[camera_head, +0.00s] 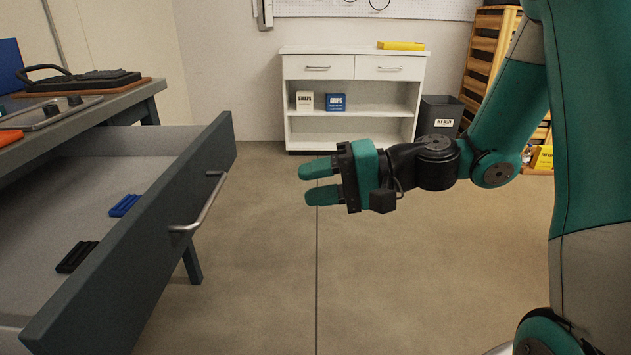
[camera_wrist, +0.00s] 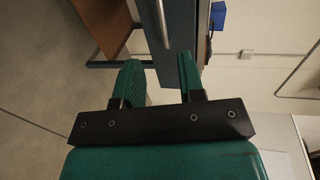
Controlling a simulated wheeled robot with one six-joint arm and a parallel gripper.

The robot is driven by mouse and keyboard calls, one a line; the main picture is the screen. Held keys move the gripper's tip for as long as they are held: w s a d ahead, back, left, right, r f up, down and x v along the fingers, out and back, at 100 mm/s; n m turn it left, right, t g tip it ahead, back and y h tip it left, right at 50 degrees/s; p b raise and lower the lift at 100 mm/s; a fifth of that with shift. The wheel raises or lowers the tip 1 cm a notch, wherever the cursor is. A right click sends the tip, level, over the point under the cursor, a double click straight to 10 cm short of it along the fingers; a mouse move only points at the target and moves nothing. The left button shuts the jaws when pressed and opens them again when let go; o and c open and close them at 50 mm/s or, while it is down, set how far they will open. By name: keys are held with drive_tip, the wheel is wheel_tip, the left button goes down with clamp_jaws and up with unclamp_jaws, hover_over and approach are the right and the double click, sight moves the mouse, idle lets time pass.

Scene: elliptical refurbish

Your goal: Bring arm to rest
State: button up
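My gripper (camera_head: 319,182) is in the middle of the head view, held in the air and pointing left. Its two green fingers are apart with nothing between them. It is to the right of the open drawer's handle (camera_head: 202,208), with a clear gap. In the wrist view my gripper (camera_wrist: 156,78) also shows its fingers apart, with the grey drawer front (camera_wrist: 180,35) beyond them. My teal arm is bent and reaches in from the right.
The open drawer (camera_head: 180,208) of the workbench (camera_head: 112,106) juts out at left, holding a blue piece (camera_head: 124,205) and a black piece (camera_head: 76,256). A white cabinet (camera_head: 350,127) and a dark bin (camera_head: 438,117) stand at the back. Floor below my gripper is clear.

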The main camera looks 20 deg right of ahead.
drive_tip(key=s+a+f+n+g+h, duration=0.1)
drive_tip(key=s+a+n+g+h, duration=0.2)
drive_tip(key=s+a+n+g, duration=0.4)
drive_tip(key=s+d+n+h, duration=0.3)
drive_tip(key=s+n+h, duration=0.3)
drive_tip(key=s, duration=0.5)
wheel_tip(320, 180, up, 29)
drive_tip(key=m+h+p, duration=0.1)
drive_tip(key=p, duration=2.8)
drive_tip(key=shift+w+r+t, duration=0.15)
drive_tip(key=shift+t, duration=0.15)
drive_tip(key=shift+d, duration=0.1)
